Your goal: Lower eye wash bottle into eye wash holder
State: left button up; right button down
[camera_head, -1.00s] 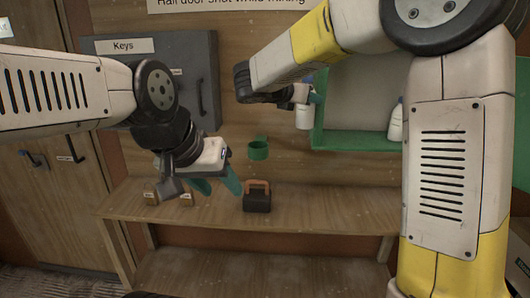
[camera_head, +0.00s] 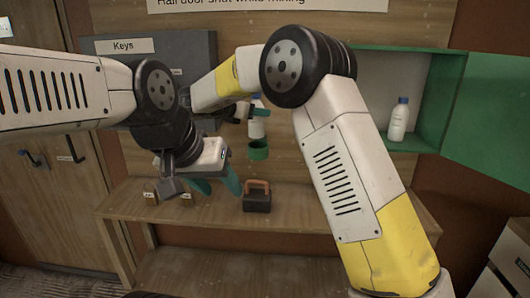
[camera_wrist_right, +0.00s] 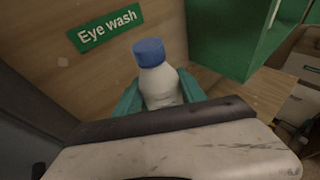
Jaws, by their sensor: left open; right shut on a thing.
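The eye wash bottle (camera_head: 257,126) is white, with a blue cap that shows clearly in the right wrist view (camera_wrist_right: 149,52). My right gripper (camera_wrist_right: 160,96) is shut on the bottle, its green fingers on either side of the body. The eye wash holder (camera_head: 258,150) is a green ring on the wall. The bottle is upright just above it, and I cannot tell whether they touch. My left gripper (camera_head: 216,187) is open and empty above the shelf at left.
A green cabinet (camera_head: 431,118) stands open at right with another white bottle (camera_head: 399,120) inside. A dark block with a brown handle (camera_head: 257,197) sits on the wooden shelf (camera_head: 310,210). A grey key cabinet (camera_head: 200,47) hangs at left. An Eye wash sign (camera_wrist_right: 105,28) is on the wall.

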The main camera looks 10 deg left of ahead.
aim_at(257, 150)
jog(key=shift+w+a+f, duration=0.15)
jog(key=shift+a, duration=0.1)
dwell(0.3)
jog(key=shift+w+d, duration=0.45)
jog(key=shift+w, duration=0.25)
jog(key=shift+f, duration=0.1)
jog(key=shift+f, duration=1.1)
jog(key=shift+f, duration=2.5)
dwell(0.9)
